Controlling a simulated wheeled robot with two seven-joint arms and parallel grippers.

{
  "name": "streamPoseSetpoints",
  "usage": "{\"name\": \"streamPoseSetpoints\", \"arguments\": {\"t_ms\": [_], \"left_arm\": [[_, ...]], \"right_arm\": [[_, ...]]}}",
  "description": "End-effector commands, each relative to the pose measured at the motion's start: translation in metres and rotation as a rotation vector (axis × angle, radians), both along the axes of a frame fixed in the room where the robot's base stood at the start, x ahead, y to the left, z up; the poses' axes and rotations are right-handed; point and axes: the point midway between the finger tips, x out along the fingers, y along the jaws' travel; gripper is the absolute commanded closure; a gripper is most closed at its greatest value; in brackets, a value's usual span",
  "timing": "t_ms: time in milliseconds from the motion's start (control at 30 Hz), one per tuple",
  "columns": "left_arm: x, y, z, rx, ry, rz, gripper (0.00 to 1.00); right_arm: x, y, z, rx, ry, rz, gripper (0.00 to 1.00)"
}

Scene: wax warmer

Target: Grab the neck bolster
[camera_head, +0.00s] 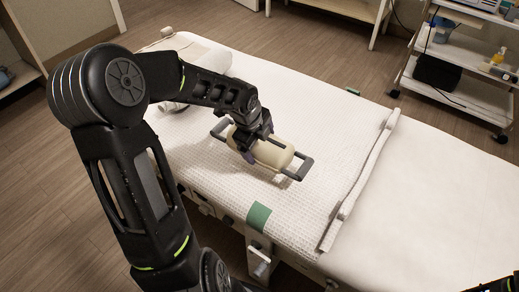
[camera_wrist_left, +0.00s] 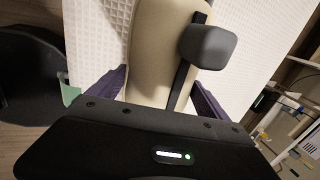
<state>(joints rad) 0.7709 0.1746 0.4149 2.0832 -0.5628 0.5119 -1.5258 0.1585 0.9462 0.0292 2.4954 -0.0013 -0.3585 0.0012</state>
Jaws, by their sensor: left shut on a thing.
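The neck bolster (camera_head: 274,153) is a cream padded roll with grey handles at both ends. It is on the white textured cover of the treatment bed (camera_head: 440,190). My left gripper (camera_head: 250,150) comes down on it from above and is shut on it near the middle. In the left wrist view the cream bolster (camera_wrist_left: 155,45) runs between the two purple-edged fingers (camera_wrist_left: 155,85), with a dark bar and grey block along one side. I cannot tell whether the bolster touches the bed. My right gripper is not clearly in view; only a dark piece shows at the bottom right corner.
A white rolled towel or pillow (camera_head: 205,54) lies at the bed's far left end. A rolled cover edge (camera_head: 362,180) crosses the bed to the right. A white trolley (camera_head: 465,85) with bottles stands at the back right. The bed between bolster and roll is clear.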

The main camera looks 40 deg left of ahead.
Motion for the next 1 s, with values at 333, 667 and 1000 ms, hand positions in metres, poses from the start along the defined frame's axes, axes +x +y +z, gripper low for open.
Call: {"name": "streamPoseSetpoints", "arguments": {"t_ms": [333, 667, 1000], "left_arm": [[0.001, 0.0, 0.054, 0.001, -0.003, -0.001, 0.77], [0.0, 0.0, 0.056, 0.0, -0.002, -0.001, 0.77], [0.0, 0.0, 0.056, 0.0, -0.002, -0.001, 0.77]], "right_arm": [[0.0, 0.0, 0.009, 0.0, 0.001, 0.0, 0.51], [0.0, 0.0, 0.009, 0.0, 0.001, 0.0, 0.51], [0.0, 0.0, 0.009, 0.0, 0.001, 0.0, 0.51]]}}
